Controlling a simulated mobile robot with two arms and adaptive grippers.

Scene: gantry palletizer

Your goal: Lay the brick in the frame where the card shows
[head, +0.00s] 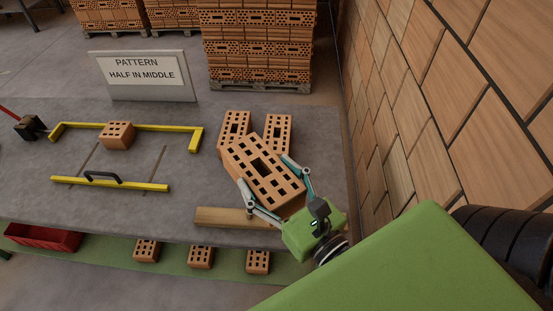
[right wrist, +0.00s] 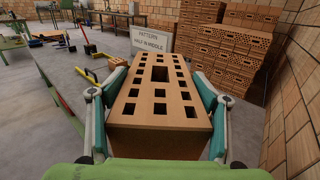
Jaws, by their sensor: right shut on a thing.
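My right gripper (head: 277,190) is shut on a large orange brick (head: 262,168) with rows of square holes. The brick is held over the right part of the grey table, in front of two other bricks. It fills the middle of the right wrist view (right wrist: 157,105) between the two fingers. The yellow frame (head: 110,186) lies on the table to the left. A half-size brick (head: 117,135) sits at the middle of its back bar. The card (head: 142,75) behind reads "PATTERN HALF IN MIDDLE". My left gripper is not in view.
Two bricks (head: 235,127) (head: 278,130) stand on the table behind the held one. A wooden bar (head: 225,217) lies at the front edge. A mallet (head: 30,127) lies left of the frame. A brick wall (head: 450,90) closes the right side. Several bricks and a red tray (head: 42,238) lie lower in front.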

